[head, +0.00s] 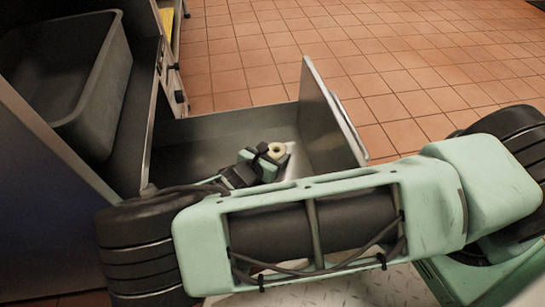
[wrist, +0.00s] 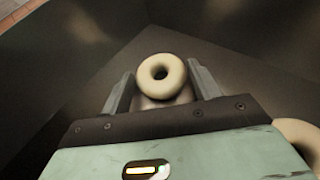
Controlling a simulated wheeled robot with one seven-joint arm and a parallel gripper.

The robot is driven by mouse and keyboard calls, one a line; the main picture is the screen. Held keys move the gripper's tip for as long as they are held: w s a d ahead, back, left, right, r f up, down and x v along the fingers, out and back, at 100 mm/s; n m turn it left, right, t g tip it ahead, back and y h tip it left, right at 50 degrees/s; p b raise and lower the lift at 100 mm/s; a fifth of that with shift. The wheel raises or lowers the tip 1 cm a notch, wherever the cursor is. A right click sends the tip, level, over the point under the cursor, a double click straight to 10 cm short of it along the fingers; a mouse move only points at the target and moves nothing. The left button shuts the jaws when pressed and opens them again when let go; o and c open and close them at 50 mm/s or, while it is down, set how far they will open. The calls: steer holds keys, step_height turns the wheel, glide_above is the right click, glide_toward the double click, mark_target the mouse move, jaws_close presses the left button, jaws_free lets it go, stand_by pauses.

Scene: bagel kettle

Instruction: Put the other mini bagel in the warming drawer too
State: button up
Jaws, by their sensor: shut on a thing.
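The open warming drawer (head: 220,130) is a grey metal box pulled out in the head view. My gripper (head: 267,160) is down inside it, shut on a pale mini bagel (head: 277,148). In the wrist view the held bagel (wrist: 161,91) sits upright between the two fingers of my gripper (wrist: 162,80), its hole facing the camera. A second pale bagel (wrist: 301,133) shows partly at the lower right edge of the wrist view, beside my gripper. I cannot tell whether the held bagel touches the drawer floor.
The drawer's tall front panel (head: 327,120) stands to the right of my gripper. A dark grey bin (head: 65,75) sits on the left above the drawer. My arm hides much of the near side. Open tiled floor (head: 400,60) lies beyond the drawer.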

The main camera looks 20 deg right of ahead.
steer(key=shift+r, duration=0.1)
steer(key=shift+f, duration=0.2)
steer(key=o, duration=1)
steer(key=shift+c, duration=0.2)
steer(key=shift+r, duration=0.2)
steer(key=p+v, duration=0.4)
steer(key=v, duration=0.3)
steer(key=shift+r+p, duration=0.1)
steer(key=shift+p, duration=0.25)
steer(key=shift+s+a, duration=0.15)
steer(key=shift+a, duration=0.05)
